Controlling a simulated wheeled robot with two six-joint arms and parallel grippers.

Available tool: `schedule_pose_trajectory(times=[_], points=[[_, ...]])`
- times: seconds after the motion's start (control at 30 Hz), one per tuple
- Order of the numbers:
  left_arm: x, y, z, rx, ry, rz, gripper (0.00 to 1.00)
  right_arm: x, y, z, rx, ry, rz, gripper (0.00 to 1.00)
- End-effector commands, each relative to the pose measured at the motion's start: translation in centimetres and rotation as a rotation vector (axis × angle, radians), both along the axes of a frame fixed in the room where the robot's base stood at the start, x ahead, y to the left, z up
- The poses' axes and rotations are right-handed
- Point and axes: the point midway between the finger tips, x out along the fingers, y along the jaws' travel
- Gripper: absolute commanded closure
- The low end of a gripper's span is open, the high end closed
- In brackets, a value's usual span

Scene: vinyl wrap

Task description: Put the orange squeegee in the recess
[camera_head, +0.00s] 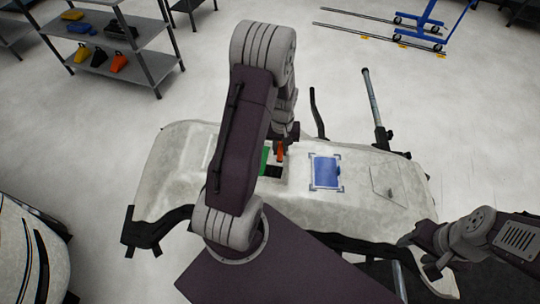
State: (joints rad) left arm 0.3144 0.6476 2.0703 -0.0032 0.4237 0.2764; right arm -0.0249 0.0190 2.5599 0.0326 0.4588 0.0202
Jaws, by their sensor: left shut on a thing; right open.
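The orange squeegee (280,152) is small in the head view, just below my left gripper (281,142), which is shut on it. My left arm hides part of the gripper and squeegee. Below it on the pale body panel (165,175) is a dark recessed patch (273,171), with a green piece (264,160) at its left side. I cannot tell whether the squeegee touches the panel. My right gripper (412,238) is open at the panel's lower right edge, with its fingers hard to make out.
A blue rectangle (325,172) with corner marks lies on the panel, right of the dark patch. A grey shelf (100,75) at upper left carries yellow, orange and blue items. A pole (372,100) stands behind the panel. A blue cart (425,25) is at upper right.

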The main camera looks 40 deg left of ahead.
Motion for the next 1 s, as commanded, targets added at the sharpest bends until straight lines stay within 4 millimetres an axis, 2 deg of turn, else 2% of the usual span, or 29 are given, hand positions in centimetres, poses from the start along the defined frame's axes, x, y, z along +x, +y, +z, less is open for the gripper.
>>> schedule_pose_trajectory(times=[0.1,0.27,0.5,0.9,0.93,1.0], points=[[-0.8,1.5,-1.0,-0.001,0.001,0.002,1.00,0.0,0.0,0.1,0.000,0.000,0.000,0.49],[-1.0,1.9,-1.4,0.001,-0.001,-0.002,1.00,0.0,0.0,0.1,0.000,0.000,0.000,0.49],[-1.0,1.8,-5.0,-0.001,0.002,-0.002,1.00,0.0,0.0,0.1,0.000,0.000,0.000,0.49],[-0.9,1.8,-5.8,0.001,-0.001,-0.002,1.00,0.0,0.0,-0.3,0.000,0.000,0.000,0.49],[-0.9,1.8,-5.7,0.001,-0.001,-0.002,0.75,0.0,0.0,-0.2,0.000,0.000,0.000,0.49],[-0.9,1.8,-5.6,0.001,-0.001,-0.002,0.59,0.0,0.0,-0.2,0.000,0.000,0.000,0.49]])
